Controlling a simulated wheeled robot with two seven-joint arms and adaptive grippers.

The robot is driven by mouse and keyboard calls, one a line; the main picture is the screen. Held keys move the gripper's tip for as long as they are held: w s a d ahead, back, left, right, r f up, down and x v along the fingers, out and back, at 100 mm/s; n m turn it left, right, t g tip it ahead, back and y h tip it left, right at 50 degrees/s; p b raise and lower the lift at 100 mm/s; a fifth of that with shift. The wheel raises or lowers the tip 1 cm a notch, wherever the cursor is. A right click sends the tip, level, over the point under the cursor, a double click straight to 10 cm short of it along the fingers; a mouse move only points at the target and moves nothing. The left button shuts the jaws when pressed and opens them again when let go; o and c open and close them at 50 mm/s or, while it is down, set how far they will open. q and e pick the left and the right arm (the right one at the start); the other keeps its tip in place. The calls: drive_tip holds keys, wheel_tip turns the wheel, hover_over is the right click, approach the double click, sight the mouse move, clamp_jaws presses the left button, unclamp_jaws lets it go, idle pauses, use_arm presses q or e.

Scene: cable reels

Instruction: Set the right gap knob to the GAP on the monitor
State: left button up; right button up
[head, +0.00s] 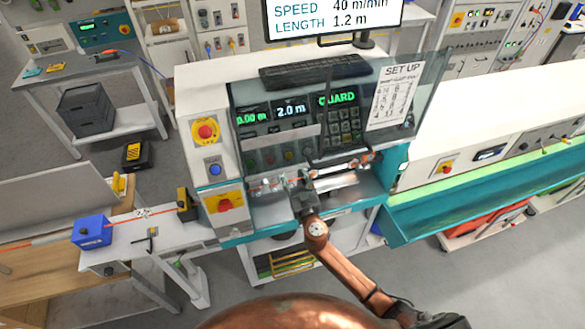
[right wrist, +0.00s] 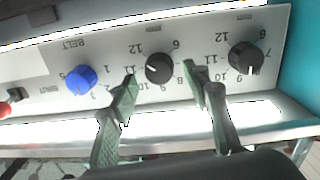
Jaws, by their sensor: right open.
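In the right wrist view the panel lettering is upside down. Two black knobs with white pointers sit beside a blue knob (right wrist: 82,79) labelled BELT. The middle black knob (right wrist: 159,68) is the right one of the two with the panel read upright; its pointer is near 11. The other black knob (right wrist: 246,58) points near 9. My right gripper (right wrist: 158,77) is open, its fingers on either side of the middle knob; contact is not visible. In the head view the gripper (head: 303,182) is at the machine front. The monitor (head: 335,14) shows SPEED 40 m/min and LENGTH 1.2 m; no GAP line is visible.
A clear guard (head: 425,85) with a SET UP sheet (head: 394,95) stands above the panel. A keyboard (head: 314,71) lies on top of the machine. A teal trough (head: 480,195) extends right.

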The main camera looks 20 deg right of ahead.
drive_tip(key=shift+w, duration=0.8)
drive_tip(key=shift+c, duration=0.4)
drive_tip(key=c, duration=1.1)
drive_tip(key=shift+f, duration=0.1)
